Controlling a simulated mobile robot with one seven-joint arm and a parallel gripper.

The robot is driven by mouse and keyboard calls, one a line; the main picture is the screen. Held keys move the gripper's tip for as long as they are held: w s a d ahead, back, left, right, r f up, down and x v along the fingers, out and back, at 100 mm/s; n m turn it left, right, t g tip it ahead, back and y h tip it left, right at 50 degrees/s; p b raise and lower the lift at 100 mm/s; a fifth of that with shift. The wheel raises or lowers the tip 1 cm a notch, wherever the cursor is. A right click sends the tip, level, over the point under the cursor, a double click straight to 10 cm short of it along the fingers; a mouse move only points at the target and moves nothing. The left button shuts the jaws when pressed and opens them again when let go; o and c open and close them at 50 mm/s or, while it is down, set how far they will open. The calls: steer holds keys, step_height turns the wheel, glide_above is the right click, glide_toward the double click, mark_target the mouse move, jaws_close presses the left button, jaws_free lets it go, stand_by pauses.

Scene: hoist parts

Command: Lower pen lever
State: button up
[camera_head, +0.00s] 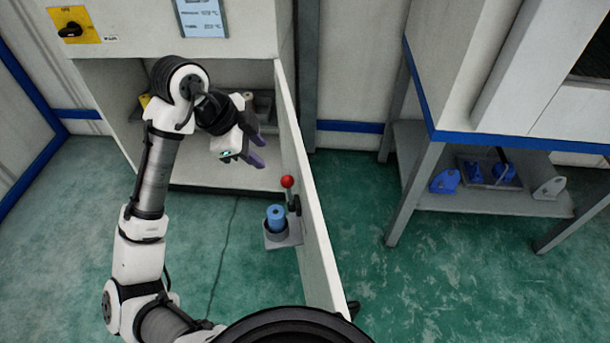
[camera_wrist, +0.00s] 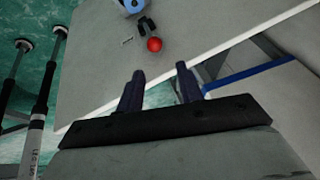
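The lever has a red ball knob (camera_head: 287,181) on a short black arm and is mounted on the inner face of an open white door (camera_head: 318,245). The ball sits at the upper end of the arm. A blue cylinder (camera_head: 276,218) stands in a grey bracket (camera_head: 283,237) just below the lever. My gripper (camera_head: 261,152) is above and left of the ball in the head view, apart from it. Its dark fingers are spread with nothing between them. In the wrist view the red ball (camera_wrist: 154,44) lies just beyond my fingertips (camera_wrist: 160,70).
The door hangs from a white cabinet (camera_head: 175,35), whose open compartment is behind my gripper. A grey table with blue edging (camera_head: 425,190) stands at the right, with blue parts (camera_head: 445,181) on its lower shelf.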

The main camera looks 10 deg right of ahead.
mark_target(284, 179)
steer(key=x, duration=0.9)
steer(key=s+x, duration=0.1)
steer(key=x, duration=0.4)
steer(key=shift+f+p, duration=0.25)
steer(key=shift+p, duration=0.15)
jaws_close()
